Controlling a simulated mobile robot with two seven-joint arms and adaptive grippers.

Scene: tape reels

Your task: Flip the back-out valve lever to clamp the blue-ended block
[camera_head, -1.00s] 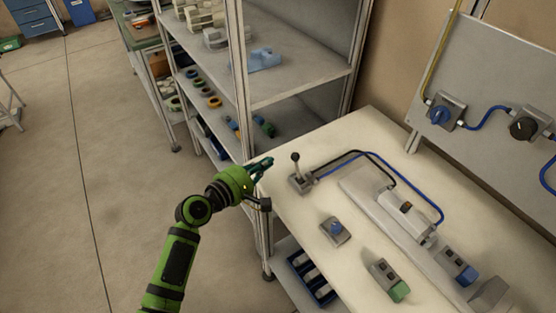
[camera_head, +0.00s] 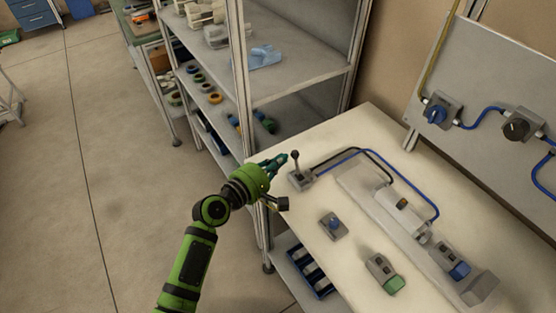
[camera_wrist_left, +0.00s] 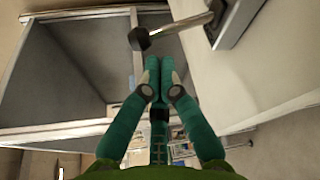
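The valve lever (camera_head: 295,155) stands nearly upright on its grey valve base (camera_head: 300,179) at the table's back left corner. In the left wrist view the lever's dark knob (camera_wrist_left: 139,39) is just beyond the fingertips, its stem running right. My left gripper (camera_head: 284,158) is shut and empty, with its teal fingers together, just left of the lever; the wrist view shows the closed fingertips (camera_wrist_left: 159,62). I cannot tell whether they touch it. The blue-ended block (camera_head: 449,261) lies in the fixture between the grey cylinder (camera_head: 405,211) and the end stop (camera_head: 479,288). My right gripper is not in view.
A green-ended block (camera_head: 384,274) and a blue-knobbed box (camera_head: 333,226) stand on the table (camera_head: 345,271). Black and blue hoses (camera_head: 379,154) run from the valve to the cylinder. A shelf rack (camera_head: 301,75) stands close behind my left gripper.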

